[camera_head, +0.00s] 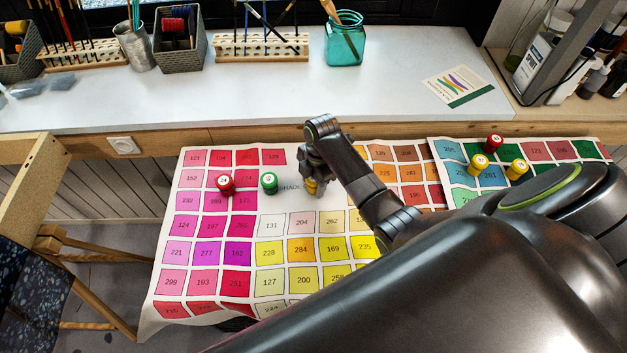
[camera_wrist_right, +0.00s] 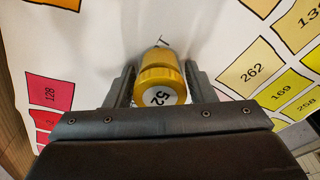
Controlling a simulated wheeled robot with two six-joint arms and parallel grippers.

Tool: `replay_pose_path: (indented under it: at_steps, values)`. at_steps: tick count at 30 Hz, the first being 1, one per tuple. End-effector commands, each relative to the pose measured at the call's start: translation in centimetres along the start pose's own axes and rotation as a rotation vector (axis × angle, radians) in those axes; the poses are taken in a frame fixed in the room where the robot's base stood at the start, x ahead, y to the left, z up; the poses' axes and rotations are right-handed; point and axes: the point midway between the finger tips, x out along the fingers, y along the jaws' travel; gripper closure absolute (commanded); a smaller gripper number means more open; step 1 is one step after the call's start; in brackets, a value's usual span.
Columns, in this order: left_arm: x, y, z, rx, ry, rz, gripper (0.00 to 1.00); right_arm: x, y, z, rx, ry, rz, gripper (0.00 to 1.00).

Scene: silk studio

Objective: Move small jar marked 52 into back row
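The small yellow jar marked 52 (camera_wrist_right: 162,78) is in the middle of the right wrist view, its numbered lid toward the camera. It is between the two fingers of my right gripper (camera_wrist_right: 160,75), with little or no gap at the lid; I cannot tell whether they press on it. In the head view, the right gripper (camera_head: 313,181) points down at the printed cloth, with a bit of the yellow jar (camera_head: 311,187) showing between its fingers. The jar appears at or near the cloth, on its white title strip. My left gripper is not in view.
A red jar (camera_head: 225,185) and a green jar (camera_head: 269,182) stand left of the gripper on the colour-chart cloth (camera_head: 167,255). Another red jar (camera_head: 493,143) and two yellow jars (camera_head: 479,163) (camera_head: 517,169) stand on the right. Behind is a white shelf (camera_head: 200,95) with brush holders.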

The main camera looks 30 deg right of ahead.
Motion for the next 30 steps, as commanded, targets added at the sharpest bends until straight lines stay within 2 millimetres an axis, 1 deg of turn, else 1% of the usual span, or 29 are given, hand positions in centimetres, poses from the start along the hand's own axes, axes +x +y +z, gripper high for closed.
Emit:
replay_pose_path:
  at_steps: [1,3,10,14,17,19,27,30]
  values:
    - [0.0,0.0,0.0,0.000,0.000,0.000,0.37,0.0,0.0,0.0,0.000,0.000,0.000,0.44]
    - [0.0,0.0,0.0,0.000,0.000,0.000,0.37,0.0,0.0,0.0,0.000,0.000,0.000,0.37]
    - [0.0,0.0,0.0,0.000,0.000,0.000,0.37,-0.1,0.0,0.0,0.000,0.000,0.000,0.37]
    - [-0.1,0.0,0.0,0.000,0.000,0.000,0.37,-0.7,0.0,0.0,0.000,-0.001,0.001,0.37]
    - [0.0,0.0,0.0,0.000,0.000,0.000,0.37,-1.8,0.1,0.0,0.001,-0.002,0.003,0.37]
    - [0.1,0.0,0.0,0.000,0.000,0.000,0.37,-3.0,0.1,0.0,-0.001,-0.001,0.004,0.37]
    - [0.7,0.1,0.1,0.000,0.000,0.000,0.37,-8.7,0.1,0.1,-0.001,-0.002,0.005,0.37]
    - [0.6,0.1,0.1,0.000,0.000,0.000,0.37,-10.5,0.1,0.0,0.000,-0.002,0.003,0.37]
